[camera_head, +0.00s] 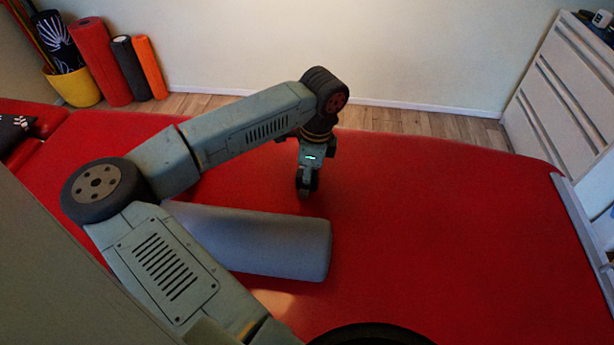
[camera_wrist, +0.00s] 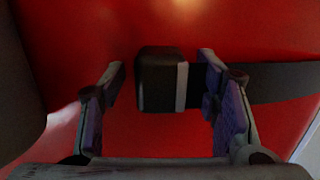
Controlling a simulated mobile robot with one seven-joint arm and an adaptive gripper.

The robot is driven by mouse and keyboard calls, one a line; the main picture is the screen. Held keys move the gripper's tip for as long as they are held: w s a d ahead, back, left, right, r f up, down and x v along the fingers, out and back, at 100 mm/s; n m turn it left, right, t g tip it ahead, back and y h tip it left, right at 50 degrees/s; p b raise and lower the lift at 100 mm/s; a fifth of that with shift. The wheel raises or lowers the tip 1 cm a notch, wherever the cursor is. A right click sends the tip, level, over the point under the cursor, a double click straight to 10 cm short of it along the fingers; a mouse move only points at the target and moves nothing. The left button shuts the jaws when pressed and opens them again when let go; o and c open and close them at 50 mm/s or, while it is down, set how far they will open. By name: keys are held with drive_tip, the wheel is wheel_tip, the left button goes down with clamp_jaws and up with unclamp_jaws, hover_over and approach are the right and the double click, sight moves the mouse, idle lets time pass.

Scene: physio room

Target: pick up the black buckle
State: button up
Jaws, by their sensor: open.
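The black buckle (camera_wrist: 156,82) shows in the wrist view as a dark block with a pale stripe near its right side. It lies over the red surface, between the two fingers of my gripper (camera_wrist: 160,85). A gap shows between the left finger and the buckle, and a smaller one on the right. A dark strap (camera_wrist: 280,82) runs off to the right behind the right finger. In the head view my gripper (camera_head: 304,192) points down at the red couch, and the buckle cannot be made out there.
A grey bolster (camera_head: 260,243) lies on the red couch (camera_head: 450,230) close in front of my gripper. Rolled mats (camera_head: 98,60) and a yellow pot (camera_head: 75,88) stand behind at the left. A white drawer unit (camera_head: 565,90) is at the right. The couch's right half is clear.

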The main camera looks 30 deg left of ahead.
drive_tip(key=shift+c, duration=0.2)
drive_tip(key=c, duration=1.2)
drive_tip(key=shift+c, duration=0.2)
